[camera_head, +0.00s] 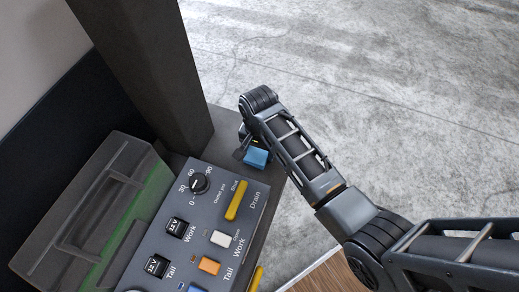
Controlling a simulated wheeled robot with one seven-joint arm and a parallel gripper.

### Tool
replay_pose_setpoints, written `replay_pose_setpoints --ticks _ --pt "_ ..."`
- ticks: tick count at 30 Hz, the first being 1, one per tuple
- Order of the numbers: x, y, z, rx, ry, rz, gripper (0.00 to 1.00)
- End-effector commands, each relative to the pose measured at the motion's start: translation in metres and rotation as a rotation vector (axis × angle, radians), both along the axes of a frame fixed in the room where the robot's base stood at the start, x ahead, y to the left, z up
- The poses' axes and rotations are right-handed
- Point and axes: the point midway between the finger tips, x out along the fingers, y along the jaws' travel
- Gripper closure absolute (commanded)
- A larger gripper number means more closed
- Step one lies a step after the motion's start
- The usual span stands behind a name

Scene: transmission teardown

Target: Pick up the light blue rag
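The light blue rag (256,158) is a small folded block shape at the end of my arm, just behind the control panel's far corner. My gripper (244,151) is at the rag's left and upper side, pointing down toward the surface. The wrist and forearm hide most of the gripper. I cannot tell whether its fingers touch the rag or how far apart they are.
A grey control panel (213,229) with a dial, switches and a yellow Drain lever (237,200) stands close in front of the rag. A dark pillar (150,70) rises at the left, near a green-and-grey case (95,215). Concrete floor lies right.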

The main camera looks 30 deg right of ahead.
Motion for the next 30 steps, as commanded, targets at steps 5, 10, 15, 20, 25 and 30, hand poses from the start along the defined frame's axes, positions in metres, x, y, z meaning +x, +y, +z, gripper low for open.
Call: replay_pose_setpoints --ticks 5,10,15,20,25,30 --pt "0.000 0.000 0.000 0.000 0.000 0.000 0.45" --pt "0.000 0.000 0.000 0.000 0.000 0.000 0.61" --pt "0.000 0.000 0.000 0.000 0.000 0.000 0.61" --pt "0.000 0.000 0.004 0.000 -0.001 0.000 0.61" --pt "0.001 0.000 0.019 0.000 -0.004 0.000 0.61" --pt "-0.004 -0.011 0.047 0.000 -0.001 -0.005 0.61"
